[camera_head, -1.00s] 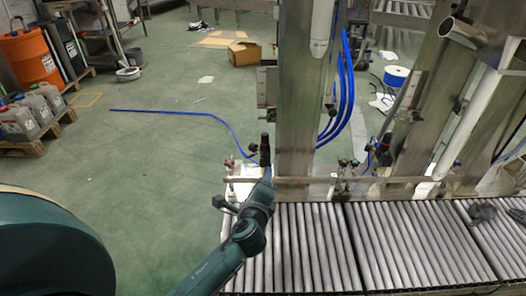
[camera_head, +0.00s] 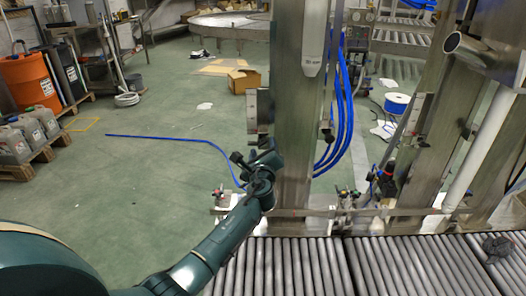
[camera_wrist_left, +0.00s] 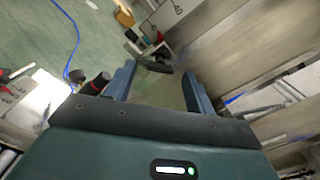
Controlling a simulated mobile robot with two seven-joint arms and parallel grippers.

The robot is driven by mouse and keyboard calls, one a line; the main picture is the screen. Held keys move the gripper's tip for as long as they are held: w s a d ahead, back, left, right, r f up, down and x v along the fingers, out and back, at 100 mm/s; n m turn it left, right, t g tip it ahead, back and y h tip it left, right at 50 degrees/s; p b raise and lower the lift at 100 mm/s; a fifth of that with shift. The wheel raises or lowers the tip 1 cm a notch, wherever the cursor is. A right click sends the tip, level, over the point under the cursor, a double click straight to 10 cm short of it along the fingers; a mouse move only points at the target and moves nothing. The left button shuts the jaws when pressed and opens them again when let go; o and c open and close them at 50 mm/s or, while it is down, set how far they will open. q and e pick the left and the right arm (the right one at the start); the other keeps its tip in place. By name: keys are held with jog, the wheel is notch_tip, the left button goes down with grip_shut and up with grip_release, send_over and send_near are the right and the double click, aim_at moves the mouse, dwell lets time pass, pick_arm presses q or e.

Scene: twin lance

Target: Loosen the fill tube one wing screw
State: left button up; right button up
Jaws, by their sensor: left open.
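My left gripper (camera_head: 250,158) is raised in front of the left steel column, below a small bracket (camera_head: 258,108) on its side. In the left wrist view, my left gripper (camera_wrist_left: 160,82) is open, with its two fingers apart. A dark, wing-shaped part (camera_wrist_left: 156,66) shows beyond and between the fingertips; it could be the wing screw, and no contact is visible. In the head view my gripper and wrist cover that spot. A white tube (camera_head: 315,38) runs down the front of the column. My right gripper is not in view.
A roller conveyor (camera_head: 310,265) runs along the front, with a dark object (camera_head: 497,246) at its right. Blue hoses (camera_head: 343,120) hang right of the column. A black knob with red (camera_wrist_left: 97,84) is close to the left finger. Open green floor (camera_head: 140,180) lies to the left.

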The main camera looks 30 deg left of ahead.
pick_arm(q)
jog(key=shift+w+a, duration=0.25)
jog(key=shift+w, duration=0.35)
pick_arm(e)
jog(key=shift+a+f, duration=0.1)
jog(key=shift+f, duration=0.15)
pick_arm(q)
jog(key=c, duration=1)
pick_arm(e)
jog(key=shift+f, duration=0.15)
